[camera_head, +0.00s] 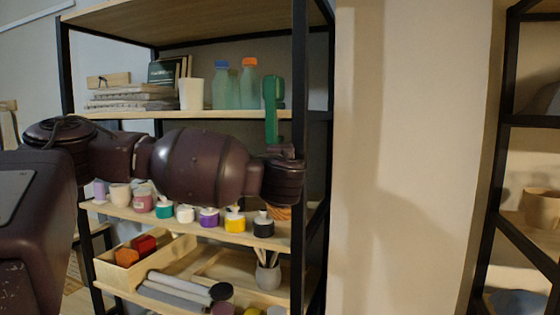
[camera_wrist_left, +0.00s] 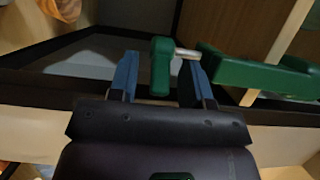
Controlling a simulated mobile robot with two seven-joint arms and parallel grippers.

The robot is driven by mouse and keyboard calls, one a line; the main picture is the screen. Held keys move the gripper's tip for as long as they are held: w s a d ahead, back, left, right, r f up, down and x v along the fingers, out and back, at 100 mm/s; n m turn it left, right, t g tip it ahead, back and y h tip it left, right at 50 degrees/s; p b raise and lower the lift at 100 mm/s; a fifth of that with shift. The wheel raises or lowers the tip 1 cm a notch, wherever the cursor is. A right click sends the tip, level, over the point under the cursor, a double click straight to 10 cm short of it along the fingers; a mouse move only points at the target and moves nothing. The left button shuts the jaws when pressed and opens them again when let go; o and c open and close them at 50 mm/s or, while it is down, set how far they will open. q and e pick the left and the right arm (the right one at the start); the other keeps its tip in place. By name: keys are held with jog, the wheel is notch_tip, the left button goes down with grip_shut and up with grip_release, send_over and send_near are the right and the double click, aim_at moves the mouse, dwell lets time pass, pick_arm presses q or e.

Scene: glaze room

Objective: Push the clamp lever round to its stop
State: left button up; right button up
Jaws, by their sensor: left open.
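The green clamp (camera_head: 272,105) stands upright against the shelf's right front post in the head view. In the left wrist view its green body (camera_wrist_left: 255,75) lies at the right. A short green piece, which looks like the clamp lever (camera_wrist_left: 160,66), joins a metal pin (camera_wrist_left: 187,53) beside that body. My left gripper (camera_wrist_left: 160,78) is open, with its two blue fingers on either side of the short green piece. Gaps show on both sides, and I cannot tell whether either finger touches it. In the head view my left gripper (camera_head: 284,153) is just below the clamp, its fingers mostly hidden.
The shelf board (camera_head: 140,114) behind my arm holds bottles (camera_head: 249,84), a white cup (camera_head: 191,94) and stacked books (camera_head: 125,97). Paint jars (camera_head: 208,217) line the board below. A bare wall (camera_head: 400,160) is right of the post.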

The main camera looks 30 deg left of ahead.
pick_arm(q)
grip_shut()
dwell(0.3)
